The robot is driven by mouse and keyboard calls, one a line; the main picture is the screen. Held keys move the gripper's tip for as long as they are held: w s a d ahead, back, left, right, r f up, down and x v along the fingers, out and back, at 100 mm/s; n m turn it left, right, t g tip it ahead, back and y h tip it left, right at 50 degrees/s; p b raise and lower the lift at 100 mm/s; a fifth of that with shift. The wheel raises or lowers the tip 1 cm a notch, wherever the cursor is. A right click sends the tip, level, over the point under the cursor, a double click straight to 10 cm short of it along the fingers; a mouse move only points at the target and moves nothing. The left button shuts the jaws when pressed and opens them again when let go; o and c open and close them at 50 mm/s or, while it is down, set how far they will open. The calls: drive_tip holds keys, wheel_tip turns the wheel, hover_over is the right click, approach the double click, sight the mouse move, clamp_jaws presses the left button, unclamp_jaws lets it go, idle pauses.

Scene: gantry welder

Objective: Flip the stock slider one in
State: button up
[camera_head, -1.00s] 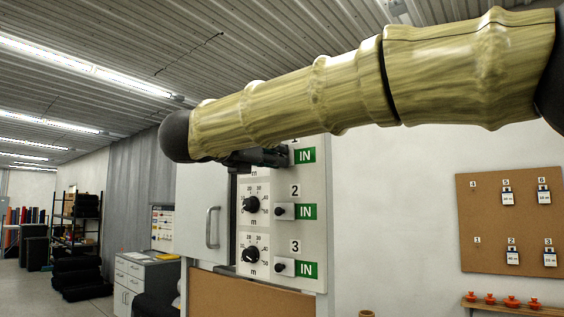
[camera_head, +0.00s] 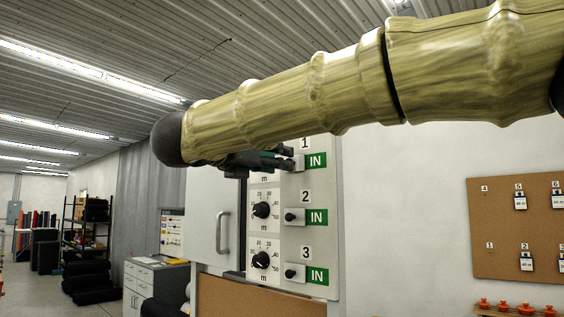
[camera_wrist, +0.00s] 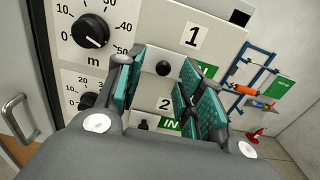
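The slider panel (camera_head: 320,240) is a light board with numbered rows, each with a small black slider knob on a white plate and a green IN label. Slider one's knob (camera_wrist: 163,68) shows in the wrist view below the number 1 (camera_wrist: 193,37). My gripper (camera_wrist: 165,92) is open, its teal-padded fingers on either side of that knob. I cannot tell whether they touch it. In the head view my gripper (camera_head: 288,160) is at row 1, beside the green IN label (camera_head: 317,160), and covers most of the slider. That label is partly hidden by a finger in the wrist view.
Slider two (camera_head: 290,216) and slider three (camera_head: 290,273) sit below with their IN labels. Black dials (camera_head: 261,210) are left of them. A cabinet door handle (camera_head: 222,233) stands further left. A corkboard with tags (camera_head: 515,225) hangs on the right wall.

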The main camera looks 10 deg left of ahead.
drive_tip(key=v, duration=0.9)
drive_tip(key=shift+a, duration=0.15)
